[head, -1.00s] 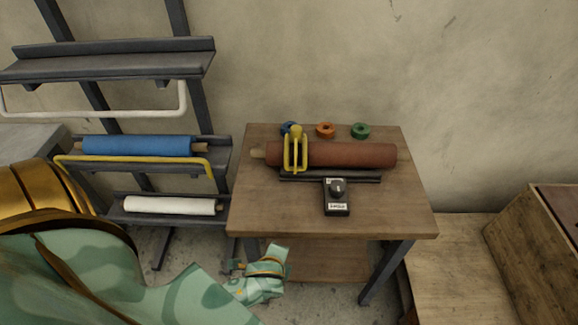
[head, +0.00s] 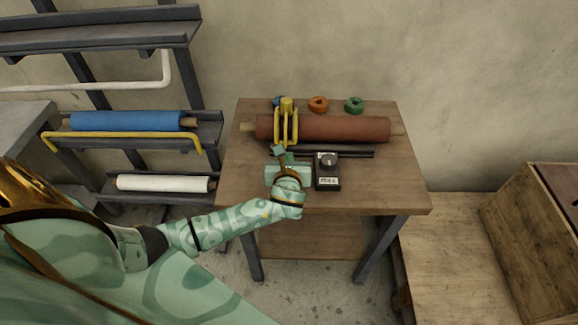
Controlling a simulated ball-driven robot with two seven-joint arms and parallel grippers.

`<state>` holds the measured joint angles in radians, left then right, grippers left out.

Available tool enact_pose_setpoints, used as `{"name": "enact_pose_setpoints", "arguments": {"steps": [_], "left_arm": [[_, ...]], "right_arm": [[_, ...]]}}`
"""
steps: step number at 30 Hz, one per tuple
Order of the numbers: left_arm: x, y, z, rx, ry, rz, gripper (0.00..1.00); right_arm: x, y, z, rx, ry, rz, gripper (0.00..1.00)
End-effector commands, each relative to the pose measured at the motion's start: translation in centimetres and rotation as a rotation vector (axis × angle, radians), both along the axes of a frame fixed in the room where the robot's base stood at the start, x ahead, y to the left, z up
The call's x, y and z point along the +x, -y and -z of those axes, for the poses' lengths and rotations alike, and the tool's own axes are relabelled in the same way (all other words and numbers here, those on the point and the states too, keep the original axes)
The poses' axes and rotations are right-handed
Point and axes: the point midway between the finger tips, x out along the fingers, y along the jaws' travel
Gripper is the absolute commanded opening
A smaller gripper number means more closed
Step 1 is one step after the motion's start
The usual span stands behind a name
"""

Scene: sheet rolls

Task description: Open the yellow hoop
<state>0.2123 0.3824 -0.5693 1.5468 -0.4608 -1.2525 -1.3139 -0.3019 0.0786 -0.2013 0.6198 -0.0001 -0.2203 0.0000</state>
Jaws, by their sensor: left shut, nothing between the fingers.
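On the rack, a yellow hoop (head: 120,135), a bent bar, runs across the front of the shelf holding a blue roll (head: 125,120). My right gripper is out of view.
A black device (head: 327,170) with a dial stands right of my left gripper, before a dark bar (head: 345,153). Blue, orange (head: 318,104) and green (head: 354,105) rings lie behind the roll. A white roll (head: 163,183) lies on the lower shelf. The table's right front is clear.

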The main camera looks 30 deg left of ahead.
Motion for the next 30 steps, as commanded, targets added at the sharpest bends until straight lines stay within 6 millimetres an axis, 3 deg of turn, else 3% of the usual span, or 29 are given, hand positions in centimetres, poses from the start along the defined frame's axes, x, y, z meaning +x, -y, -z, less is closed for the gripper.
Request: {"name": "enact_pose_setpoints", "arguments": {"steps": [4,10,23,30], "left_arm": [[2.0,-1.2,1.2,0.0,-0.001,-0.001,0.0],[3.4,-2.1,1.8,-0.002,-0.001,0.001,0.0],[3.6,-2.2,1.6,-0.005,-0.002,0.0,0.0],[3.7,-2.2,0.4,-0.027,-0.035,-0.001,0.0]], "right_arm": [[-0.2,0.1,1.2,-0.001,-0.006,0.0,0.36],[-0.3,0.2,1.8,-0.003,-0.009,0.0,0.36],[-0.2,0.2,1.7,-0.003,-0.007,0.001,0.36],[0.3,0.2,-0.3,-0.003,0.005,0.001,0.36]]}}
